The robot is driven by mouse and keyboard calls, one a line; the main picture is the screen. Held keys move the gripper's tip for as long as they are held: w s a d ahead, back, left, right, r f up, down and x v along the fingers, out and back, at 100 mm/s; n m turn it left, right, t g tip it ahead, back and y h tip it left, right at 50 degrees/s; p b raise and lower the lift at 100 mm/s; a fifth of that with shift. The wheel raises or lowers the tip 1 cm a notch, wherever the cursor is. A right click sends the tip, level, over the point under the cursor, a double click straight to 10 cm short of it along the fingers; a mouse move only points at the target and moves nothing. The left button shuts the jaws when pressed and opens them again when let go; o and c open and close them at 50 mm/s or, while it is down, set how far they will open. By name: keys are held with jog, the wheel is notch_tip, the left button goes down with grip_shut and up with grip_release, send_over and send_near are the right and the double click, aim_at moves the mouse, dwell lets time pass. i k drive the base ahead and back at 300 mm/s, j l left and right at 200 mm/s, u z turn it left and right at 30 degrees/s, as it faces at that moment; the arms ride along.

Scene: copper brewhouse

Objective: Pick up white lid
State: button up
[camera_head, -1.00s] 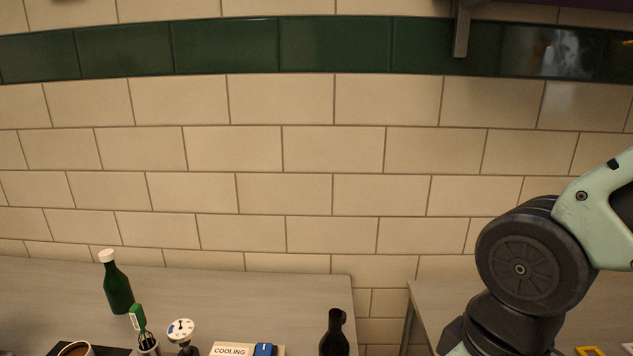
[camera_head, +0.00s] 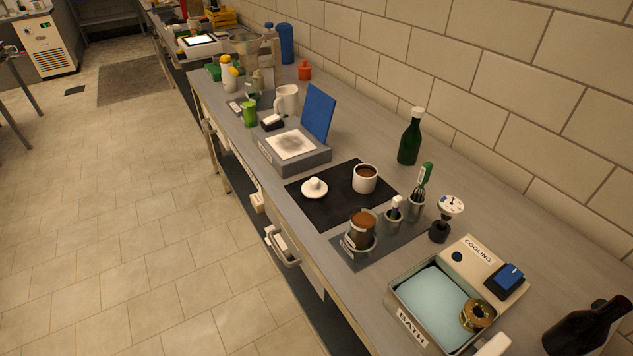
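The white lid (camera_head: 314,188) is a small round disc with a knob on top. It lies on a black mat (camera_head: 328,211) on the long grey counter, near the mat's left side. A white cup (camera_head: 365,179) with brown contents stands on the same mat, to the right of the lid and apart from it. Nothing covers the lid. My gripper is not in view.
Right of the mat stand a jar (camera_head: 361,228) of brown contents, a dial gauge (camera_head: 450,206), a green bottle (camera_head: 410,137) and a water bath (camera_head: 434,299). A grey box with a raised blue lid (camera_head: 318,112) stands behind the mat. The tiled floor (camera_head: 140,230) left of the counter is clear.

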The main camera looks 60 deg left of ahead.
aim_at(315, 188)
jog(key=u, duration=1.8)
jog(key=z, duration=0.25)
jog(key=j+u, duration=0.2)
jog(key=j, duration=0.55)
jog(key=i+j+u, duration=0.25)
jog(key=i+j, duration=0.25)
jog(key=i, duration=0.15)
jog(key=i+u, duration=0.1)
jog(key=i, duration=0.2)
